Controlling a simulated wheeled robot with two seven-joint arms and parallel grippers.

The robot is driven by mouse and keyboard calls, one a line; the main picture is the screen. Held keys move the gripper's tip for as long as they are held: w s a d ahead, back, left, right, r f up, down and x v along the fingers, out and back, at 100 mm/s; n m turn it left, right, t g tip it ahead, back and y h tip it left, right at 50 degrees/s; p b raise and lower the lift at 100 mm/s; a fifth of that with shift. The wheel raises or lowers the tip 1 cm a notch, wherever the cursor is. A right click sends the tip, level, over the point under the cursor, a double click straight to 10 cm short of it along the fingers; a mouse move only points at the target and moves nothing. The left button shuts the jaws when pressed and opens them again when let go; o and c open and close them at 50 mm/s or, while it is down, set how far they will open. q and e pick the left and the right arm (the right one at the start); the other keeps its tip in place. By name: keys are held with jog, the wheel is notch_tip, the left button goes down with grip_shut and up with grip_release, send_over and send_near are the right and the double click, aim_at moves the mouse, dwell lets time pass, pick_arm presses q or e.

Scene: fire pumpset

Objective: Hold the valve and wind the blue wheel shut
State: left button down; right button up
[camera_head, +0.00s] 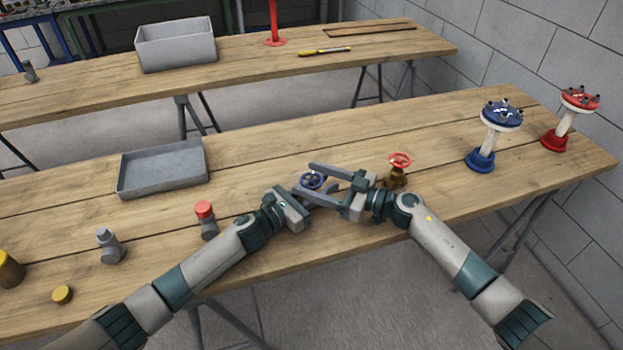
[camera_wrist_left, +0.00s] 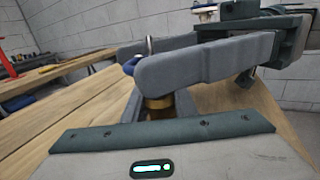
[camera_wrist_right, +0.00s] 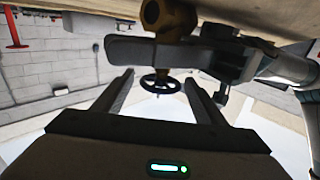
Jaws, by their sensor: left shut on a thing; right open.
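A valve with a dark blue handwheel (camera_head: 312,180) is on the near table between my grippers. Its brass body (camera_wrist_left: 158,104) shows in the left wrist view, between my left gripper's (camera_head: 316,196) fingers, which are shut on it. My right gripper (camera_head: 310,180) is open, with its fingers spread on either side of the blue wheel. In the right wrist view the wheel (camera_wrist_right: 160,85) sits between the two open fingers, below the brass body (camera_wrist_right: 168,17); I cannot tell whether they touch it. The right fingers hide part of the valve in the left wrist view.
A red-wheeled brass valve (camera_head: 400,162) stands just beyond my right wrist. A red-capped grey fitting (camera_head: 206,220) stands near my left forearm. A grey tray (camera_head: 163,183) is at the back left. Blue (camera_head: 482,160) and red (camera_head: 554,141) flanged pieces stand at the right.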

jog(key=shift+w+a, duration=0.1)
jog(key=shift+a, duration=0.15)
jog(key=c, duration=1.1)
jog(key=shift+m+t+h, duration=0.4)
jog(key=shift+t, duration=0.4)
jog(key=shift+r+m+t+h, duration=0.15)
jog(key=shift+m+t+h, duration=0.45)
jog(key=shift+m+t, duration=0.25)
jog(key=m+t+h, duration=0.4)
jog(key=t+h, duration=0.1)
jog(key=shift+a, duration=0.15)
jog(key=shift+m+t+h, duration=0.25)
jog(key=shift+m+h, duration=0.4)
jog(key=shift+h, duration=0.15)
